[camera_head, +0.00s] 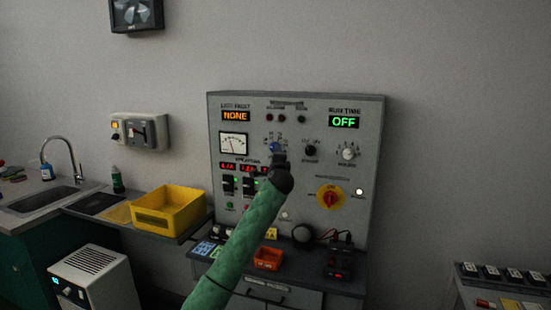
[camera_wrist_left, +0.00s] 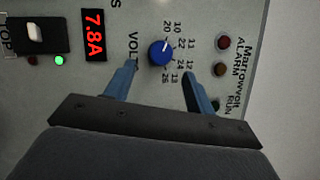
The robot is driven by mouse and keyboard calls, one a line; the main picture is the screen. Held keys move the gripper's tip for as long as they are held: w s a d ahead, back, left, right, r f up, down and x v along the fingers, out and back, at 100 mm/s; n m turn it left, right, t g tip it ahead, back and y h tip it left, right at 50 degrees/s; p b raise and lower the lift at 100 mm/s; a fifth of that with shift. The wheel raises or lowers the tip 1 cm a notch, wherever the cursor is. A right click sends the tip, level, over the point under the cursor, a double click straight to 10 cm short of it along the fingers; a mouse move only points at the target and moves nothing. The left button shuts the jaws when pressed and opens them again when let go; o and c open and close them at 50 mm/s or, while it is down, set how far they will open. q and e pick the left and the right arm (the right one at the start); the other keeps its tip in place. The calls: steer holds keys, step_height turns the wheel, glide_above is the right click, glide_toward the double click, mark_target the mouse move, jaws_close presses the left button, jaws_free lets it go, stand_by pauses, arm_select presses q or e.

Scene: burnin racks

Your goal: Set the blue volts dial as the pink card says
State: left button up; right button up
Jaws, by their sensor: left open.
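The blue volts dial (camera_head: 274,147) is on the upper middle of the grey control panel (camera_head: 375,130). In the left wrist view the blue dial (camera_wrist_left: 161,53) shows a white pointer mark and a ring of printed numbers. My left gripper (camera_head: 279,158) is in front of the panel, just below the dial in the head view. In the left wrist view the gripper (camera_wrist_left: 157,75) is open, its two blue fingers apart on either side of the dial, holding nothing. I cannot make out a pink card. My right gripper is not in view.
A yellow bin (camera_head: 168,208) and orange tray (camera_head: 268,258) stand below.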

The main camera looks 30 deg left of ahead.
arm_select(q)
steer(key=shift+v, duration=0.95)
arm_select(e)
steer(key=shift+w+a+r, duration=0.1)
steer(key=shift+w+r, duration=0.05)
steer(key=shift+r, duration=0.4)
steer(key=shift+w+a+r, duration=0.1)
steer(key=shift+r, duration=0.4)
